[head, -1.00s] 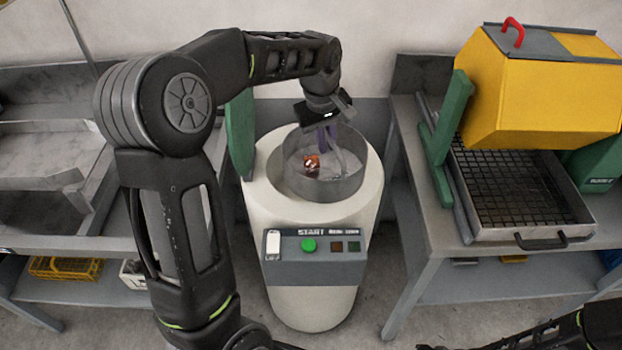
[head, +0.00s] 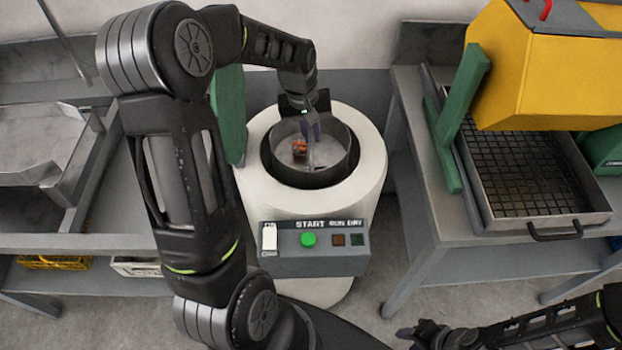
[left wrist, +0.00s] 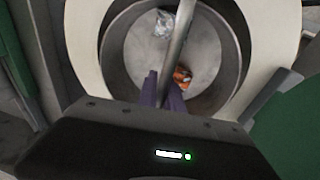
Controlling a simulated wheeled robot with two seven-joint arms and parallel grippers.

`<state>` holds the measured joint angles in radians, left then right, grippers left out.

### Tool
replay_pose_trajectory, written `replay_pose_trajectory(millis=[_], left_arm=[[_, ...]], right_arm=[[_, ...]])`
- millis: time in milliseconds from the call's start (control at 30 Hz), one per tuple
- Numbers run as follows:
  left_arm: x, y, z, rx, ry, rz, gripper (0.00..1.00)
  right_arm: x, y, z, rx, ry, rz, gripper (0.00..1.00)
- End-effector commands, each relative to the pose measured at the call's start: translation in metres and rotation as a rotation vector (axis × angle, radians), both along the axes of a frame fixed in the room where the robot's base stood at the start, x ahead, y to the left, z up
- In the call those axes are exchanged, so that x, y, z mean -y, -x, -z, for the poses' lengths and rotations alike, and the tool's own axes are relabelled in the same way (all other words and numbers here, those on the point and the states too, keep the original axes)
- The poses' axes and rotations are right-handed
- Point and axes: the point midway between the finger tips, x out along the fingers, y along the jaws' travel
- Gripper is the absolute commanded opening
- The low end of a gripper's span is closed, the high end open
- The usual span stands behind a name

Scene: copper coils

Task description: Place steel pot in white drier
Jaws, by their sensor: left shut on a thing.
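The white drier (head: 370,172) stands in the middle of the head view, a round cream body with an open top. The steel pot (head: 333,158) is in its opening, with its rim low inside the drier's ring. A copper piece (head: 299,147) lies in the pot. The left wrist view shows the pot's grey floor (left wrist: 140,58), a steel bar (left wrist: 178,38) across it, and a shiny clear or silvery piece. My left gripper (head: 312,133) is over the pot, shut on its bar handle. My right gripper (head: 412,334) is at the bottom edge, away from the drier; its jaws are unclear.
A control panel (head: 313,248) with a green button is on the drier's front. A bench at right holds a grated tray (head: 530,185) under a yellow hood (head: 548,75). A metal bench with trays stands at left. Green posts flank the drier's left and the right bench.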

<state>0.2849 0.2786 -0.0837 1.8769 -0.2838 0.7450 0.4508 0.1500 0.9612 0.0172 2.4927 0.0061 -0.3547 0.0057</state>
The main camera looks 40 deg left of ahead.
Motion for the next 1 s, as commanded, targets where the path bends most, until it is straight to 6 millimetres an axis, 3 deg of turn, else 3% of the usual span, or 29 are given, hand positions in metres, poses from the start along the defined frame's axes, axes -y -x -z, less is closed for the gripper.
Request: replay_pose_trajectory(millis=[167,433,833,1000], left_arm=[[0.0,0.0,0.013,-0.002,0.001,-0.001,0.0],[0.0,0.0,0.057,-0.002,0.0,0.0,0.0],[0.0,-0.001,0.064,0.001,0.0,-0.001,0.0],[0.0,0.0,0.085,-0.003,0.001,-0.001,0.0]], right_arm=[[0.0,0.0,-0.004,-0.001,0.001,0.0,0.36],[0.001,0.001,-0.011,-0.004,0.003,0.001,0.36],[0.001,0.001,-0.011,-0.004,0.003,0.001,0.36],[0.001,0.002,-0.016,-0.006,0.004,0.001,0.36]])
